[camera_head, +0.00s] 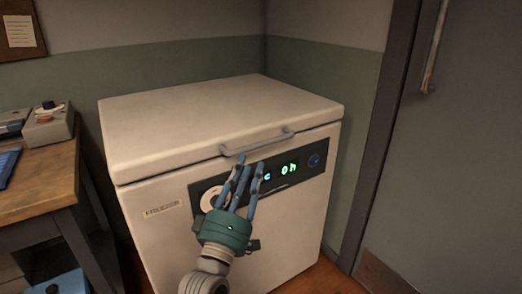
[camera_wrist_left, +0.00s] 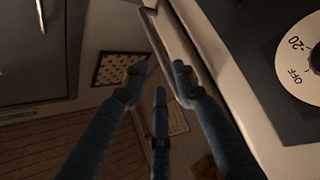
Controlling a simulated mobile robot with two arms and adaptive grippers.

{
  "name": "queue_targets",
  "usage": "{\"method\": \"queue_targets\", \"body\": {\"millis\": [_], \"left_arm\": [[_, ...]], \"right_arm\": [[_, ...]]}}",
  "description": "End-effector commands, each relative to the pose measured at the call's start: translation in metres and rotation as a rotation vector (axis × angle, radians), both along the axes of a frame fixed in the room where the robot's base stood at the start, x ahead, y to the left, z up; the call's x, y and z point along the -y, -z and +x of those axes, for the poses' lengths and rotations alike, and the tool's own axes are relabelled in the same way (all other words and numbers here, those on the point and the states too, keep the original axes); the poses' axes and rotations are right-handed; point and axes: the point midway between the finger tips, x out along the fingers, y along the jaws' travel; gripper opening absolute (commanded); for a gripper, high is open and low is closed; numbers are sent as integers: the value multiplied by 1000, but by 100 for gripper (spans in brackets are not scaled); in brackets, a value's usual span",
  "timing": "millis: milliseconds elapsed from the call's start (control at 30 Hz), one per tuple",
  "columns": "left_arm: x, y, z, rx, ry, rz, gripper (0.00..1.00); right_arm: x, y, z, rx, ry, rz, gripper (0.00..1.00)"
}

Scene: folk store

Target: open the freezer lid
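The white chest freezer (camera_head: 155,235) stands against the walls with its lid (camera_head: 215,115) down. A grey bar handle (camera_head: 258,143) sits on the lid's front edge; the bar also shows in the left wrist view (camera_wrist_left: 163,42). My left gripper (camera_head: 250,168) is in front of the freezer's control panel, fingers pointing up, tips just below the handle. In the left wrist view its blue fingers (camera_wrist_left: 160,78) are spread apart with nothing between them. The right fingertip overlaps the lower end of the bar; I cannot tell whether they touch. My right gripper is not in view.
The panel has a round dial (camera_head: 213,198) and a lit green display (camera_head: 289,168). A wooden table (camera_head: 45,180) stands close on the left. A grey door (camera_head: 455,170) is on the right. The lid top is bare.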

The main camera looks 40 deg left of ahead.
Motion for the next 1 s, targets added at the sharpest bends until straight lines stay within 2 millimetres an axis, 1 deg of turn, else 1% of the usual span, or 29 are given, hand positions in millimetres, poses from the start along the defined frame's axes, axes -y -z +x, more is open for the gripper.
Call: {"method": "queue_targets", "body": {"millis": [33,200,400,600,833,867,900,1000], "left_arm": [[-3,-6,9,6,0,1,28],[-12,-18,38,5,0,0,28],[-20,-28,63,1,0,0,28],[-24,-32,74,-3,0,1,28],[-24,-32,74,-3,0,1,28],[-24,-32,74,-3,0,1,26],[-24,-32,74,-3,0,1,18],[-24,-32,74,-3,0,1,0]], "right_arm": [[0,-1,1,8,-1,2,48],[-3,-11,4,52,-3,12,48],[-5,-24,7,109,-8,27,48],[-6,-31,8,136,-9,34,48],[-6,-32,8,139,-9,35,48],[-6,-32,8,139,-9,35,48],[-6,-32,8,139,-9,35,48],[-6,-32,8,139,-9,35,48]]}}
